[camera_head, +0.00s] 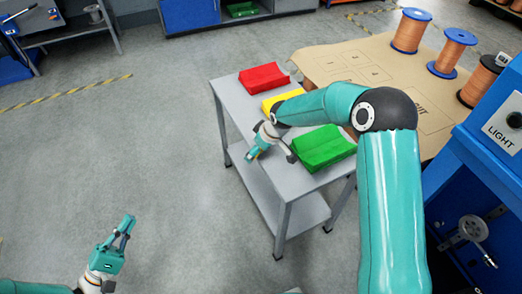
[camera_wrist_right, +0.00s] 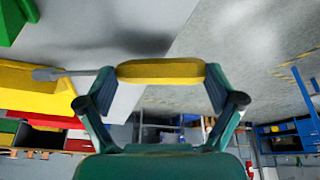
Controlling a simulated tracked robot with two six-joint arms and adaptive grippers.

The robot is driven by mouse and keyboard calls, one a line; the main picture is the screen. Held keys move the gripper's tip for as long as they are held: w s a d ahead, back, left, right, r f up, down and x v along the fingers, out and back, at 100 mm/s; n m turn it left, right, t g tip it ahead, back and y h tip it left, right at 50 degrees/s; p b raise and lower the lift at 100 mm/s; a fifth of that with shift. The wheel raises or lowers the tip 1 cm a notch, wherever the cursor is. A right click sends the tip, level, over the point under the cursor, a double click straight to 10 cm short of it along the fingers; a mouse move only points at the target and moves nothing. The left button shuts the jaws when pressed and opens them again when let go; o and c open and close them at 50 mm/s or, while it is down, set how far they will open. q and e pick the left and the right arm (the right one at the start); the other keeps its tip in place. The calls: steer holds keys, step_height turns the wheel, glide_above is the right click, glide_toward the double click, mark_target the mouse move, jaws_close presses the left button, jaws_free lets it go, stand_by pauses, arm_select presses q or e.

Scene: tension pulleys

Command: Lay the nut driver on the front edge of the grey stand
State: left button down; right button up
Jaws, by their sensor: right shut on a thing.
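The grey stand (camera_head: 228,92) is in the middle of the head view. My right gripper (camera_head: 256,151) is at its near-left edge. It is shut on the yellow handle of the nut driver (camera_wrist_right: 160,71), which spans both fingers in the right wrist view. The driver's grey shaft (camera_wrist_right: 88,72) points left in that view, towards a yellow block. Behind the handle, the stand's edge runs diagonally, with floor beyond it. I cannot tell whether the driver touches the stand. My left gripper (camera_head: 122,236) is open and empty over the floor, lower left.
Red (camera_head: 264,78), yellow (camera_head: 283,101) and green (camera_head: 322,148) blocks or bins stand in a row on the stand. A tan table (camera_head: 350,60) with orange spools is behind right. A blue machine (camera_head: 490,150) is at right.

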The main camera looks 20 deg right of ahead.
steer(key=shift+f, duration=0.4)
steer(key=shift+f, duration=0.2)
steer(key=o, duration=0.8)
steer(key=shift+r, duration=0.1)
steer(key=shift+o, duration=0.2)
steer(key=v, duration=1.2)
steer(key=shift+p, duration=0.4)
steer(key=shift+s+d, duration=0.1)
steer(key=shift+s, duration=0.05)
